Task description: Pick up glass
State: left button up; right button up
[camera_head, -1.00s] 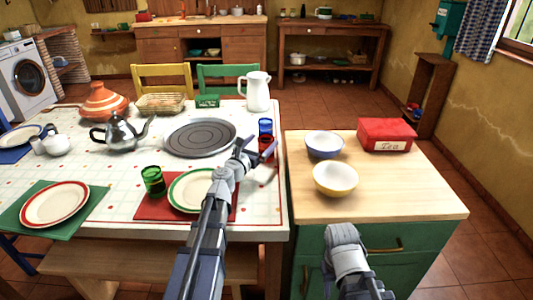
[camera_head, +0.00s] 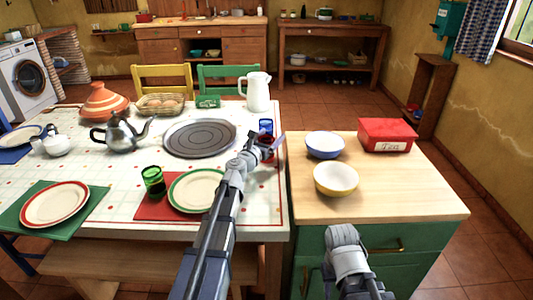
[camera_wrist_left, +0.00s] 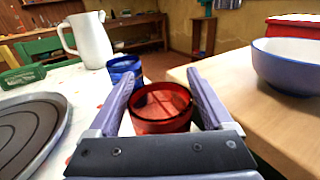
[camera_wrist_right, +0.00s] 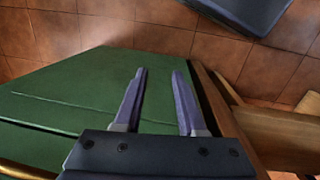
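A red glass (camera_wrist_left: 162,108) stands near the table's right edge, between the two open fingers of my left gripper (camera_wrist_left: 160,95) in the left wrist view. I cannot tell if the fingers touch it. In the head view the red glass (camera_head: 267,146) is partly hidden by my left gripper (camera_head: 262,142). A blue glass (camera_wrist_left: 125,72) stands just behind it; it also shows in the head view (camera_head: 265,126). A green glass (camera_head: 153,181) stands at the table's front. My right gripper (camera_wrist_right: 155,95) is open and empty beside the green cabinet front.
A white jug (camera_head: 257,92) and a round grey tray (camera_head: 199,138) are near the left gripper. A blue bowl (camera_head: 325,145), a yellow bowl (camera_head: 336,180) and a red tea box (camera_head: 386,134) stand on the wooden counter (camera_head: 420,195). A plate (camera_head: 190,192) lies at the table's front.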

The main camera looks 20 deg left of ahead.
pick_arm(q)
grip_shut()
dwell(0.5)
